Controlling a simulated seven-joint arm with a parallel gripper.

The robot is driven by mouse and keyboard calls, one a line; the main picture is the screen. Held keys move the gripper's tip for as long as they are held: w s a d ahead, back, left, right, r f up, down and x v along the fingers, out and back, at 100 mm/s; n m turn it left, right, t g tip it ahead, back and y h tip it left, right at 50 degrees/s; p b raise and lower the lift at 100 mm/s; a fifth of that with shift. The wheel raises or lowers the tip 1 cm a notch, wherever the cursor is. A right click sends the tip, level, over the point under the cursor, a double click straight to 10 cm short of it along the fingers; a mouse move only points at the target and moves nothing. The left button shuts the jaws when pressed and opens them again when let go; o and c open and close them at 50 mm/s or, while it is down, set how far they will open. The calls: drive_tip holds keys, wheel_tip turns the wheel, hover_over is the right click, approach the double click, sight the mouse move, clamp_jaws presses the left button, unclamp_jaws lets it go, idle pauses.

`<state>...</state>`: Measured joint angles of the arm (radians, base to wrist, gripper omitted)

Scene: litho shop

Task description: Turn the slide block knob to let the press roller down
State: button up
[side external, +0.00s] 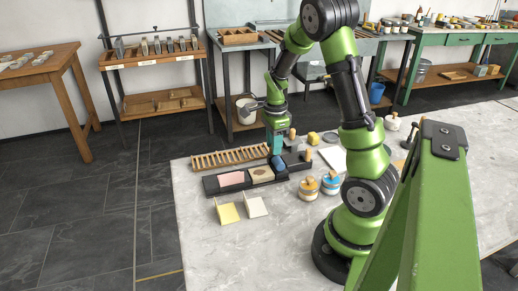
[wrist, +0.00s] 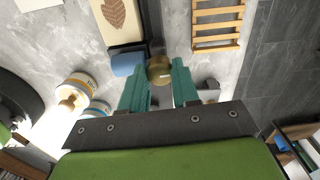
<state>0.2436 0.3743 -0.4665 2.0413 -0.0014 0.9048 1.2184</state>
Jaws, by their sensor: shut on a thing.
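My gripper (side external: 276,146) reaches down at the press in the side external view. Its teal fingers are shut on a round brass-coloured knob (wrist: 159,69), which shows between the fingertips in the wrist view. In the side external view the knob is hidden by the fingers. A blue rounded part (side external: 278,163), seemingly the press roller, sits just beside the gripper; it also shows in the wrist view (wrist: 127,63). The dark press bed (side external: 212,187) holds a pink slab (side external: 232,178) and a tan block with a brown leaf print (wrist: 117,18). Any gap under the roller is not visible.
A slatted wooden rack (side external: 230,158) lies behind the bed. Yellow (side external: 228,213) and cream (side external: 255,207) sheets lie in front. Two round pots with wooden knobs, orange-banded (side external: 308,190) and blue-banded (side external: 331,184), stand to the right.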

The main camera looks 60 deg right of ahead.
drive_tip(key=o, duration=0.6)
drive_tip(key=shift+o, duration=0.2)
drive_tip(key=shift+r, duration=3.05)
